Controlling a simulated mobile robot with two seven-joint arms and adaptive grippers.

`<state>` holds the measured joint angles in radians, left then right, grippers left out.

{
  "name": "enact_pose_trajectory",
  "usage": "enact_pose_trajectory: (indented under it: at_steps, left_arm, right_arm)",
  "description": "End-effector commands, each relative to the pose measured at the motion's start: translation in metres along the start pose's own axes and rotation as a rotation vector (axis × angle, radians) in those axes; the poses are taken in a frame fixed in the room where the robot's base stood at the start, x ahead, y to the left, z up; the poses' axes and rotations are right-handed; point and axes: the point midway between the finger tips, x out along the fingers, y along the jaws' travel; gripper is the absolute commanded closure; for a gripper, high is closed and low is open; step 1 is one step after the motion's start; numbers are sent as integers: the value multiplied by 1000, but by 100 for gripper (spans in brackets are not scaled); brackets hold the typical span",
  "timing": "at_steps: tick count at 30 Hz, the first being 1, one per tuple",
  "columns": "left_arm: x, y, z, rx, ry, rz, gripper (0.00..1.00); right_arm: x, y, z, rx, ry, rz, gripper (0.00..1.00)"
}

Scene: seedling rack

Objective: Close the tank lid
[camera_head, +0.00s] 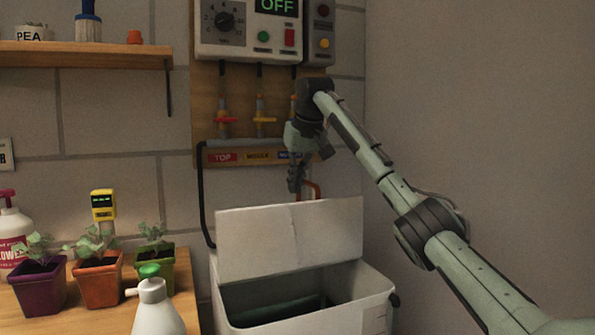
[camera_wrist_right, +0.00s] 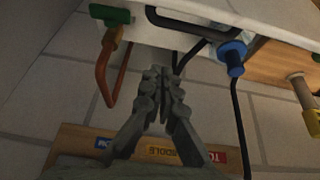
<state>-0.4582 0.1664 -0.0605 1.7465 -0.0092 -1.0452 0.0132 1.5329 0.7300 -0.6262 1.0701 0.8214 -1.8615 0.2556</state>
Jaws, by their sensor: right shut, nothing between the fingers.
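The white tank (camera_head: 335,315) stands low at centre in the head view, open, with a dark inside. Its white lid (camera_head: 265,243) stands up steeply along the back edge. My right gripper (camera_head: 296,184) is shut and empty, its fingers pointing down just above and behind the lid's top edge. I see no clear contact with the lid. In the right wrist view the shut fingers (camera_wrist_right: 163,83) point toward a white surface at the top; I cannot tell whether it is the lid or the tank. My left gripper is not in view.
An orange hose (camera_head: 316,188) rises behind the lid, close to my gripper. The valve board (camera_head: 240,130) and control box (camera_head: 247,52) are on the wall behind. Potted seedlings (camera_head: 98,280) and a spray bottle (camera_head: 157,312) are on the bench at left.

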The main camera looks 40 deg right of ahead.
Motion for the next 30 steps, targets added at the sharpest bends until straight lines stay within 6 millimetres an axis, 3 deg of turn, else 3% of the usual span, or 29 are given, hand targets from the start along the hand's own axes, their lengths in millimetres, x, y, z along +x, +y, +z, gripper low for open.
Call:
enact_pose_trajectory:
  at_steps: [3,6,15,30]
  left_arm:
    - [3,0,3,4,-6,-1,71]
    - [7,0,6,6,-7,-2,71]
    - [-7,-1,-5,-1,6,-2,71]
    - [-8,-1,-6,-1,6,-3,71]
  right_arm:
    - [27,0,1,0,-3,0,100]
    - [42,1,3,0,0,1,100]
    - [29,0,34,-1,1,0,100]
    - [27,0,38,-1,7,-1,100]
